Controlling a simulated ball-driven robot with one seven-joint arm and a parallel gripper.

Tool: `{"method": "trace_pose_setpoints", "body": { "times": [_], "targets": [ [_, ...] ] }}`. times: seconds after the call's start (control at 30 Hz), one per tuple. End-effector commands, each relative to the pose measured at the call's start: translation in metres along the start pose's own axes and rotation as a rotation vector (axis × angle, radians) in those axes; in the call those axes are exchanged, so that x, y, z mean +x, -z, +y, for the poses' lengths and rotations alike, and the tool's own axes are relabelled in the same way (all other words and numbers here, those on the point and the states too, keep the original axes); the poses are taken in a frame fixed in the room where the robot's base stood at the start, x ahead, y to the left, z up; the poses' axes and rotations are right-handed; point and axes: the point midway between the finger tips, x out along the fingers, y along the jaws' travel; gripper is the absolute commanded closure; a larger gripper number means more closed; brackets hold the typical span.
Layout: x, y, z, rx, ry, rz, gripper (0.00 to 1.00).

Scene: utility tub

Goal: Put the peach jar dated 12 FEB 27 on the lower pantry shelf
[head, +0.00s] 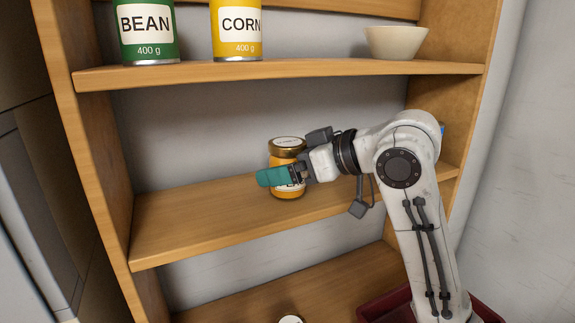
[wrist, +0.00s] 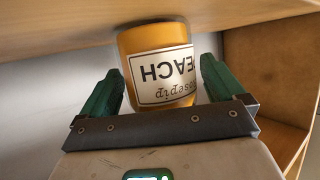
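An orange jar with a gold lid (head: 287,149) stands upright on the shelf (head: 190,222) below the cans. In the wrist view the jar (wrist: 158,52) appears upside down, its label reading "EACH" with part of the word cut off from sight. No date is readable. My gripper (head: 283,176) has its green fingers on either side of the jar. In the wrist view my gripper (wrist: 163,88) is open, with a clear gap between the right finger and the jar. The left finger is close to the glass; I cannot tell whether it touches.
A green BEAN can (head: 147,30), a yellow CORN can (head: 237,28) and a pale bowl (head: 396,42) stand on the shelf above. A round lid (head: 290,319) shows at the bottom edge. A dark red container (head: 374,310) is lower right. The jar's shelf is clear to its left.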

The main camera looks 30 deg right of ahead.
Motion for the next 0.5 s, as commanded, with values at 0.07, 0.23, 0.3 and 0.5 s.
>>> {"method": "trace_pose_setpoints", "body": {
  "times": [0.07, 0.23, 0.3, 0.5],
  "targets": [
    [0.000, 0.000, 0.000, 0.000, 0.000, 0.000, 0.00],
    [0.000, 0.001, 0.000, 0.000, 0.000, 0.000, 0.00],
    [-0.001, 0.003, 0.000, -0.001, 0.000, 0.000, 0.00],
    [-0.026, 0.002, 0.000, -0.001, -0.003, 0.004, 0.00]
  ]
}}
